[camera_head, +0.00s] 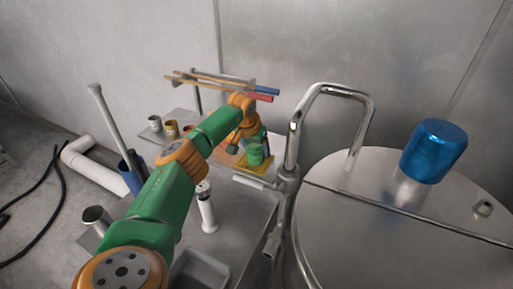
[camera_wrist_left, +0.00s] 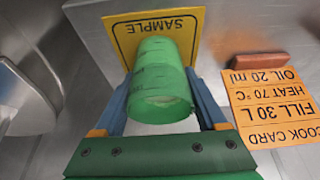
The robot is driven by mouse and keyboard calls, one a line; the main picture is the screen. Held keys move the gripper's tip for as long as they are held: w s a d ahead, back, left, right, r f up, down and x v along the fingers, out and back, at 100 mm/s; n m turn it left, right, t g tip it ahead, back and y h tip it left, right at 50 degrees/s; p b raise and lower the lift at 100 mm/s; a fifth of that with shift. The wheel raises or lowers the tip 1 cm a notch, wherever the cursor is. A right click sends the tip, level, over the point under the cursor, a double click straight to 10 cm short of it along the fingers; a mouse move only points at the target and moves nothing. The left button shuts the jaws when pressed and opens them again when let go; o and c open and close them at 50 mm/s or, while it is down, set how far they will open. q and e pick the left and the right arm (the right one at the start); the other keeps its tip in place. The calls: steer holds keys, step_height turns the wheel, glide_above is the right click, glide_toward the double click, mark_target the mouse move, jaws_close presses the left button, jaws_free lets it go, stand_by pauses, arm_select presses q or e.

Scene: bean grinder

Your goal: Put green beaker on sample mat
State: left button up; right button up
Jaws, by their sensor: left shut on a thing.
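The green beaker (camera_head: 258,151) is upright over the yellow sample mat (camera_head: 246,169) in the head view. In the left wrist view the green beaker (camera_wrist_left: 160,82) is large between my fingers, and the sample mat (camera_wrist_left: 130,38) with its black "SAMPLE" print lies behind its far end. My left gripper (camera_wrist_left: 162,88) is shut on the beaker, one finger on each side. I cannot tell whether the beaker's base touches the mat. My left arm hides part of the bench in the head view. My right gripper is not in view.
An orange cook card (camera_wrist_left: 268,105) and a brown bar (camera_wrist_left: 258,60) lie beside the mat. A large steel vessel (camera_head: 400,235) with a blue cap (camera_head: 433,150) and a bent pipe (camera_head: 294,135) stands to the right. A white syringe-like cylinder (camera_head: 207,212) stands nearer. Rods (camera_head: 215,80) hang behind.

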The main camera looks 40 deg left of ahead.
arm_select(q)
steer(key=o, duration=1.6)
steer(key=shift+c, duration=0.2)
steer(key=shift+r, duration=0.3)
steer(key=b+v, duration=0.1)
steer(key=v, duration=1)
steer(key=shift+r, duration=0.35)
steer(key=shift+s, duration=0.15)
